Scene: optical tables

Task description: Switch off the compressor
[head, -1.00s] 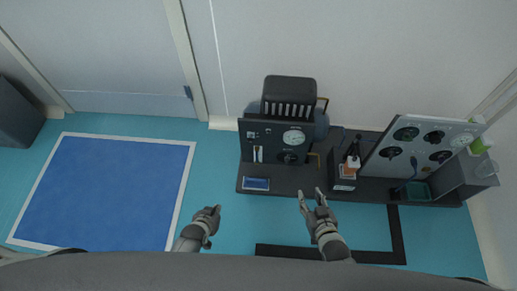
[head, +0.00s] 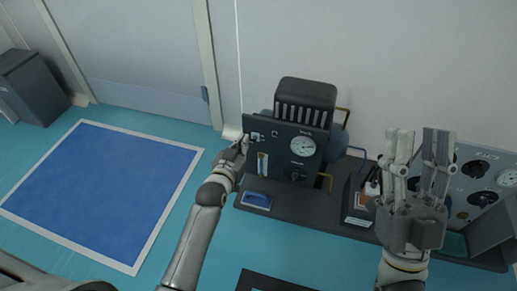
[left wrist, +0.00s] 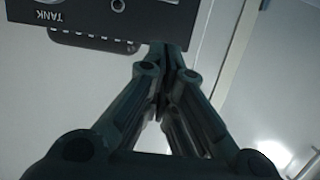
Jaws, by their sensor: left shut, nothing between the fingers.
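The compressor (head: 290,150) stands on a dark low bench against the wall. My left gripper (head: 241,141) is shut and empty at the panel's left edge, close to the switch plate; contact cannot be told. In the left wrist view its closed fingers (left wrist: 166,52) point to the lower edge of the dark panel, where an upside-down "TANK" label (left wrist: 45,17) shows. My right gripper (head: 419,134) is raised, fingers apart, empty.
A second panel (head: 470,190) with several dials stands at the right, partly hidden by my right gripper. A blue floor mat (head: 100,185) lies left.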

